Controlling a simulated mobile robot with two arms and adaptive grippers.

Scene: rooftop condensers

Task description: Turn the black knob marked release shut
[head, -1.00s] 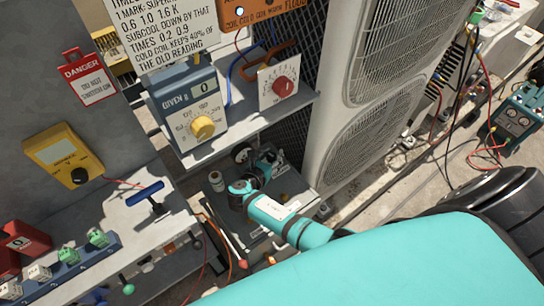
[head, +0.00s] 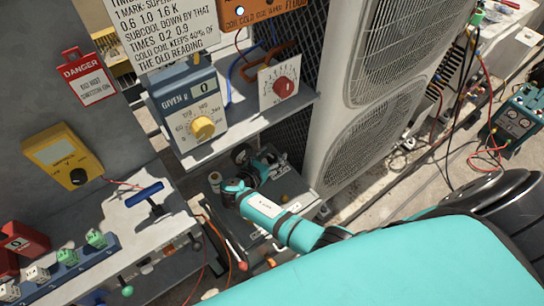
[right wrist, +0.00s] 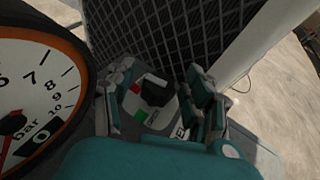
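The black knob (right wrist: 154,91) shows in the right wrist view on a light plate with a red mark on its left and a green mark below. Part of a dark label shows beside it, too small to read. My right gripper (right wrist: 163,96) is open, with one finger on each side of the knob. I cannot tell whether the fingers touch it. In the head view my right gripper (head: 262,167) is over the low grey panel under the shelf, and I cannot pick out the knob there. My left gripper is not in view.
A large pressure gauge (right wrist: 35,95) stands close left of the gripper in the wrist view. A mesh panel (right wrist: 165,35) is behind. In the head view, a yellow-knobbed blue meter (head: 190,100) and a red dial (head: 281,88) sit above; a condenser (head: 375,130) stands right.

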